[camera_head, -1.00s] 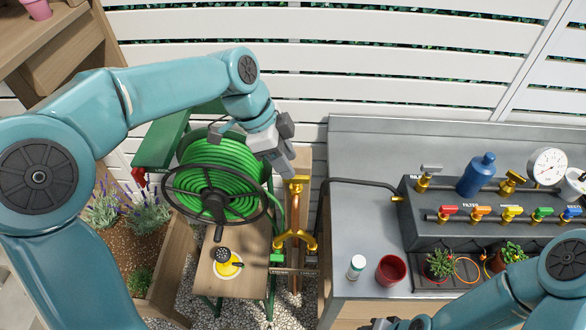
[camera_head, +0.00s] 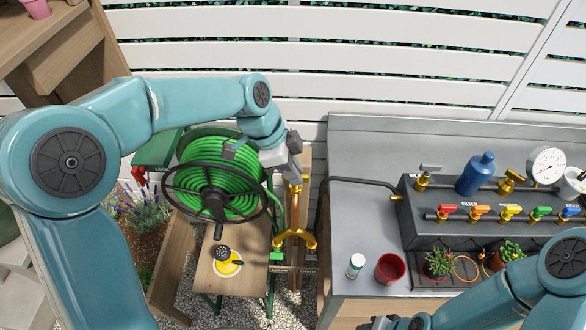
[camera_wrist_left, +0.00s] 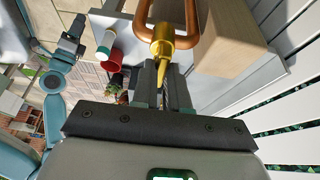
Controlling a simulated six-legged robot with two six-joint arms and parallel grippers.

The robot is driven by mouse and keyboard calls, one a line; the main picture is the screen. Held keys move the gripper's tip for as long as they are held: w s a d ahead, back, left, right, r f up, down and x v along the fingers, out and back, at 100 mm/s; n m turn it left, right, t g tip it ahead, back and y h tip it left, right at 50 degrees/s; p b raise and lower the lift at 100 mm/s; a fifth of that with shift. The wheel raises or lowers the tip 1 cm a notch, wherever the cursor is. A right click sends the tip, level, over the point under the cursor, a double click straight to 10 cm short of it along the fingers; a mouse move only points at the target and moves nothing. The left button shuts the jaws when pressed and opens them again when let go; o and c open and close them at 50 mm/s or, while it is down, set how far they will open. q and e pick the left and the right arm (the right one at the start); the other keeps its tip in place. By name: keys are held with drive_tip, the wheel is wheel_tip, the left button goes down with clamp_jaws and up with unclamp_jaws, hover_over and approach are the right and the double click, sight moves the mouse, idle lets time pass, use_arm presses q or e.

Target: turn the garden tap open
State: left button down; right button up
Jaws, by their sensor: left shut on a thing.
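The brass garden tap (camera_head: 296,184) sits at the top of a copper pipe on a wooden post, right of the green hose reel. Its copper bend and brass body (camera_wrist_left: 162,40) show close up in the left wrist view. My left gripper (camera_wrist_left: 163,85) is shut on the tap's narrow brass lever (camera_wrist_left: 161,72), which lies between the two fingers. In the head view my left gripper (camera_head: 295,166) is over the tap and partly hides its top. My right gripper (camera_head: 390,324) is at the bottom edge, mostly cut off; its fingers cannot be made out.
The hose reel (camera_head: 215,168) with its dark wheel is close left of the tap. A brass Y-splitter (camera_head: 294,236) is below. The grey bench (camera_head: 362,230) at the right holds a red cup (camera_head: 390,268), a white tube (camera_head: 355,264) and a valve manifold (camera_head: 465,235).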

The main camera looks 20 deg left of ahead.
use_arm(q)
drive_tip(key=n+t+b, duration=0.1)
drive_tip(key=n+b, duration=0.1)
drive_tip(key=n, duration=0.1)
drive_tip(key=n+t+y+b, duration=0.1)
drive_tip(key=n+b, duration=0.1)
drive_tip(key=n, duration=0.1)
drive_tip(key=n+t+y+b, duration=0.1)
drive_tip(key=n, duration=0.2)
drive_tip(key=shift+s+d+b, duration=0.1)
drive_tip(key=shift+d+b, duration=0.1)
drive_tip(key=shift+b, duration=0.2)
drive_tip(key=n+y+b, duration=0.1)
drive_tip(key=n, duration=0.1)
drive_tip(key=n+b, duration=0.2)
drive_tip(key=n, duration=0.1)
drive_tip(key=shift+d+y, duration=0.1)
drive_tip(key=shift+y, duration=0.3)
drive_tip(key=shift+d+r+n+y+b, duration=0.15)
drive_tip(key=shift+n+y+b, duration=0.7)
drive_tip(key=shift+n, duration=1.15)
drive_tip(key=shift+r, duration=0.1)
drive_tip(key=c, duration=1.1)
unclamp_jaws()
drive_tip(key=shift+s, duration=0.1)
drive_tip(key=shift+c, duration=0.2)
